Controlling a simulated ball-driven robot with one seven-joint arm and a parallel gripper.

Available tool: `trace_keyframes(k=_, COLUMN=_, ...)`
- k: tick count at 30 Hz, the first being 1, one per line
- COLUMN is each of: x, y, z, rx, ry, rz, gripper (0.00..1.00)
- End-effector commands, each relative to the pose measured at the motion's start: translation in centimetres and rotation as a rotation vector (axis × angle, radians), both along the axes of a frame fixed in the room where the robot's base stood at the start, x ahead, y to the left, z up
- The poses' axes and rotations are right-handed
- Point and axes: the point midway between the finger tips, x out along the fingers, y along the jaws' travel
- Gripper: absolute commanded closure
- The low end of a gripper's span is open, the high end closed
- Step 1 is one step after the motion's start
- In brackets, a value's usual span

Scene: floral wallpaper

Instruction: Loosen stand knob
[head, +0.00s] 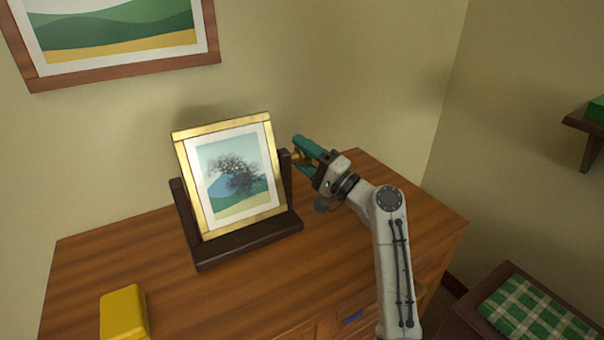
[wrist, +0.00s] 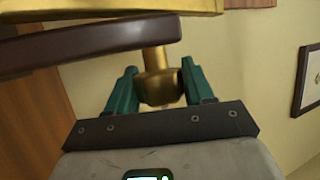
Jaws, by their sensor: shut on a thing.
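A gold-framed tree picture (head: 234,170) sits tilted in a dark wooden stand (head: 247,243) on the dresser. The stand's brass knob (wrist: 160,86) sticks out from the right upright, and in the wrist view it lies between my two green fingers. My gripper (head: 300,157) reaches in from the right and is shut on the knob. In the wrist view my gripper (wrist: 155,88) has one finger on each side of the knob. The dark upright (wrist: 90,42) and the gold frame edge (wrist: 110,10) cross the top of that view. In the head view the fingers mostly hide the knob.
The wooden dresser top (head: 150,245) is mostly clear. A yellow block (head: 123,312) stands at its front left. A framed landscape (head: 110,40) hangs above. A green checked cushion (head: 535,312) lies at lower right, and a small shelf (head: 588,125) is on the right wall.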

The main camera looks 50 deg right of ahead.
Motion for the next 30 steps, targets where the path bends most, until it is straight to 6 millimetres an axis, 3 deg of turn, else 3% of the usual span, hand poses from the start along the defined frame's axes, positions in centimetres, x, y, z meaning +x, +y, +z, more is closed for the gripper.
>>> trace_keyframes(k=1, x=-0.03, y=-0.05, z=-0.99, rx=-0.005, ry=-0.015, rz=0.000, gripper=0.78)
trace_keyframes(k=30, x=-0.03, y=-0.08, z=-0.18, rx=-0.035, ry=-0.117, rz=-0.001, gripper=0.78)
